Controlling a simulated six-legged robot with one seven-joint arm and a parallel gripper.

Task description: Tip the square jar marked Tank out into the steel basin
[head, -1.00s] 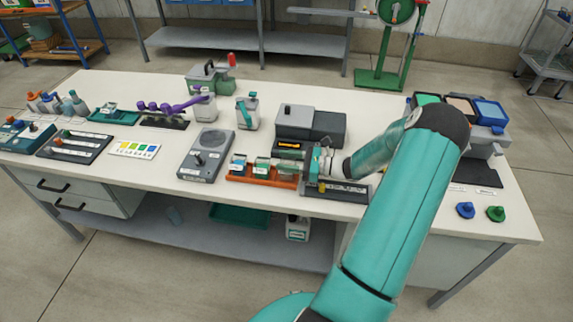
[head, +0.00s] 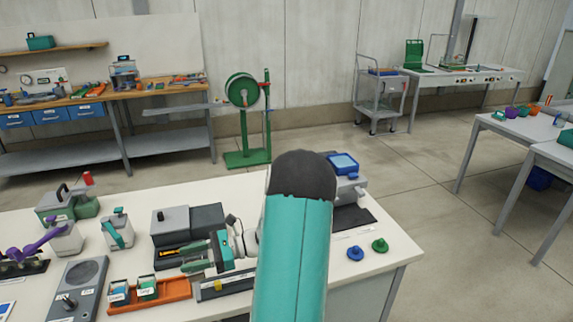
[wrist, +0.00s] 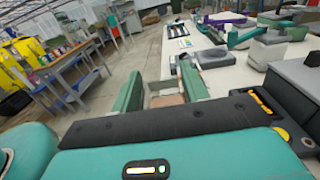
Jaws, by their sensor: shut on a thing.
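My gripper (head: 194,257) is shut on a small square jar, held above the bench beside the right end of the orange rack (head: 178,294). In the wrist view, the jar (wrist: 167,99) shows pale and brownish between the two green fingers (wrist: 160,88). The fingers hide much of it, and its marking cannot be read. Two similar jars with green tops, a left one (head: 119,292) and a right one (head: 147,287), stand in the rack. I cannot pick out a steel basin in these views.
A dark strip with a yellow label (head: 222,284) lies right of the rack. A dark grey box (head: 190,222) stands behind my gripper. A blue knob (head: 355,253) and a green knob (head: 380,245) lie near the bench's right end. A grey device (head: 83,280) is at left.

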